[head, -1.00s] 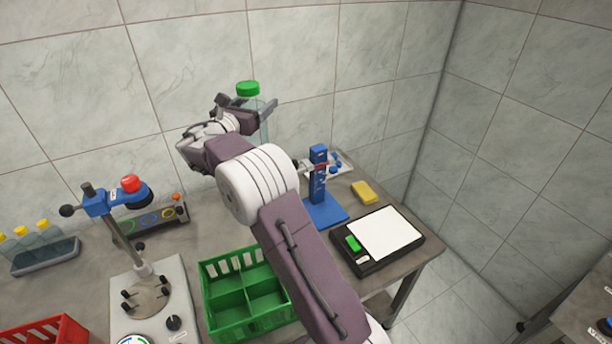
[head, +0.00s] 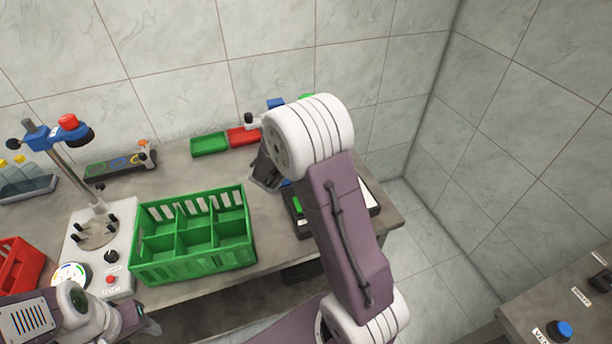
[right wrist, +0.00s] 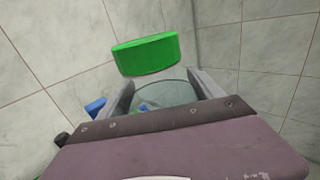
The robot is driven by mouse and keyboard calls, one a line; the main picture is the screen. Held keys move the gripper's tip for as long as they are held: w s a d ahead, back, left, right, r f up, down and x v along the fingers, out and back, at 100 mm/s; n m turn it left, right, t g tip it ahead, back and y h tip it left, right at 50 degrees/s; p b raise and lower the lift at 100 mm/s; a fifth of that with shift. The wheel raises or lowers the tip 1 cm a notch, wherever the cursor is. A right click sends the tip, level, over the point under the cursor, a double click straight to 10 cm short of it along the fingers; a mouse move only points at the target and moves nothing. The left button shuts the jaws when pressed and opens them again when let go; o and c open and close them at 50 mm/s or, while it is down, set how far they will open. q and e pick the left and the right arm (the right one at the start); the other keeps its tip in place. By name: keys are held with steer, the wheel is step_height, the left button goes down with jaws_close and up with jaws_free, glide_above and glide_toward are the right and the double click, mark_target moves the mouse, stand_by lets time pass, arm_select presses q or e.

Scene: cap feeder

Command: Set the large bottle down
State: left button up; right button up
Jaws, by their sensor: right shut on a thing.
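The large bottle is clear, with a wide green cap (right wrist: 146,54). In the right wrist view its glass body (right wrist: 168,92) stands between the two fingers of my right gripper (right wrist: 163,86), which is shut on it just below the cap. In the head view my right arm hides the gripper and most or all of the bottle. I cannot tell whether the bottle's base touches anything. My left arm's end (head: 85,308) shows at the lower left of the head view; its fingers are not clear.
A green divided crate (head: 193,262) stands on the table, left of my right arm. A capping stand (head: 98,250) is beside it. Green (head: 209,144) and red (head: 243,136) trays lie at the back wall. A scale (head: 367,193) is partly hidden behind my arm.

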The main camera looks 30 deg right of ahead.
steer(key=w+a+f, duration=0.1)
steer(key=w+f, duration=1)
steer(key=shift+f, duration=0.25)
stand_by(0.3)
steer(key=shift+a, duration=0.15)
steer(key=o, duration=2.1)
steer(key=shift+f, duration=0.2)
